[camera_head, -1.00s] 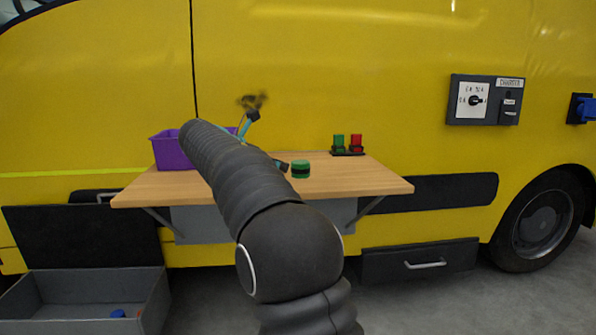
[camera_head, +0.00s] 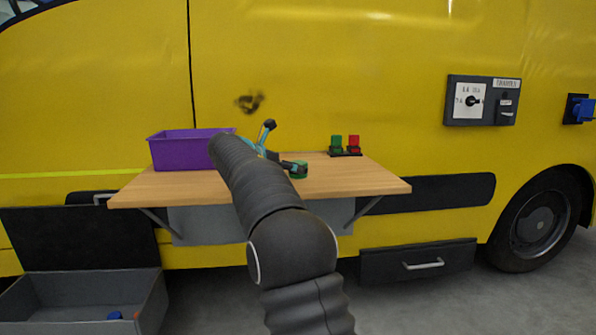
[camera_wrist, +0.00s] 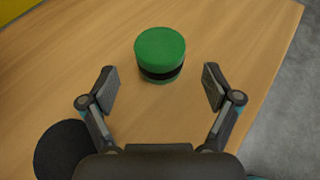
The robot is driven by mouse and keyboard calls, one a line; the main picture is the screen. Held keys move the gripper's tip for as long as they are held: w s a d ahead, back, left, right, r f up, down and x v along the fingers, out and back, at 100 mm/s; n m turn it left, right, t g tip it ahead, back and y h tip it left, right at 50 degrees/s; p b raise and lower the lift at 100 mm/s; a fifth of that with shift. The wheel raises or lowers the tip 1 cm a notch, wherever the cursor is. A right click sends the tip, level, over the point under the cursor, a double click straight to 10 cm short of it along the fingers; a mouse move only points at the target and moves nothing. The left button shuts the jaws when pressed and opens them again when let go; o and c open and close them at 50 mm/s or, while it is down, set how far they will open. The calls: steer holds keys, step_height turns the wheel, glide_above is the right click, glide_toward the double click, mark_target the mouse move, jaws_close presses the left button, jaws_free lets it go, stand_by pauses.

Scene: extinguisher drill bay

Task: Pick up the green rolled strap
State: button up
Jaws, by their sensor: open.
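The green rolled strap (camera_wrist: 160,46) stands on the wooden table, a short green cylinder with a black band around it. In the wrist view it lies just ahead of my open, empty gripper (camera_wrist: 160,88), roughly centred between the two fingers and apart from both. In the head view the strap (camera_head: 300,174) is partly hidden by my gripper (camera_head: 287,166), which is beside it on its left.
The wooden table (camera_head: 350,182) is fixed to a yellow van (camera_head: 330,70). A purple bin (camera_head: 180,153) stands at its back left. A dark round thing (camera_wrist: 62,150) shows at lower left in the wrist view.

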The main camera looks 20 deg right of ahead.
steer(key=x, duration=0.5)
steer(key=shift+d, duration=0.15)
steer(key=c, duration=1.3)
steer(key=shift+c, duration=0.7)
steer(key=shift+r, duration=0.1)
